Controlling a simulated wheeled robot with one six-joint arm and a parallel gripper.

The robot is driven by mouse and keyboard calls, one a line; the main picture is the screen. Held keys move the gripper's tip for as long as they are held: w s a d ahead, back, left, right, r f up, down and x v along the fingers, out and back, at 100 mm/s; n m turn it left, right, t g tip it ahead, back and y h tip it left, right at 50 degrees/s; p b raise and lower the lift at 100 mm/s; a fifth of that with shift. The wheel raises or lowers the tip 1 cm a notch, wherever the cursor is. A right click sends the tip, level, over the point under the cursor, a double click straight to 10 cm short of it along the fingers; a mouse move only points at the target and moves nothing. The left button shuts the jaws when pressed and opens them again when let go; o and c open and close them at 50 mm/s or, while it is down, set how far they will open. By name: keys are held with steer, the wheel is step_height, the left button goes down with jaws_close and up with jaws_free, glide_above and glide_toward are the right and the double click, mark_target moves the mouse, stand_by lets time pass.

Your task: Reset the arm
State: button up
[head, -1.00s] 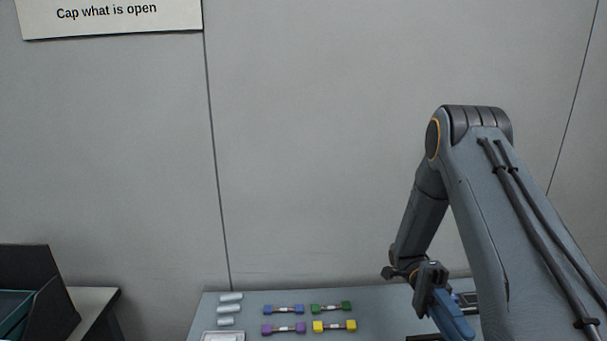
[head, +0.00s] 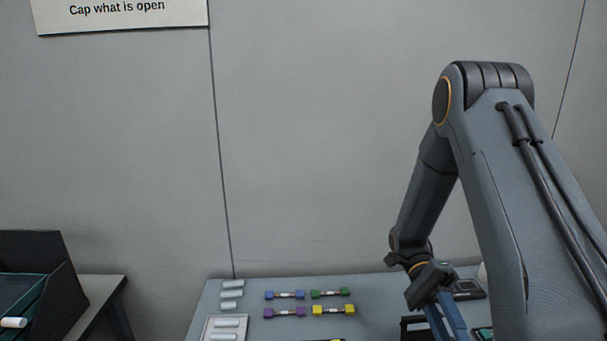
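My arm rises at the right of the head view and bends down at its elbow toward the table. My gripper (head: 447,318) hangs at the lower right, over the right part of the table (head: 385,291). Its blue fingers point downward and run to the bottom edge of the picture. The fingertips are out of view, so I cannot tell whether it is open or shut, or whether it holds anything.
Blue (head: 284,295), green (head: 330,293), purple (head: 285,312) and yellow (head: 333,310) double-ended pieces lie mid-table. White cylinders (head: 232,294) lie left, some on a pale tray (head: 208,325). A dark device (head: 466,289) sits behind my gripper. A dark open bin (head: 62,292) stands far left.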

steer(key=w+a+f+n+t+b, duration=0.2)
steer(key=a+f+n+t+b, duration=0.1)
steer(key=n+t, duration=0.4)
steer(key=w+a+f+n+t+y+b, duration=0.1)
steer(key=a+f+n+t+b, duration=0.2)
steer(key=a+n+t+b, duration=0.2)
steer(key=shift+w+a+f+n+t, duration=0.15)
steer(key=shift+w+a+n+t, duration=0.2)
steer(key=shift+n+t, duration=1.3)
steer(key=shift+d+m+t, duration=0.15)
steer(key=shift+m+t, duration=0.4)
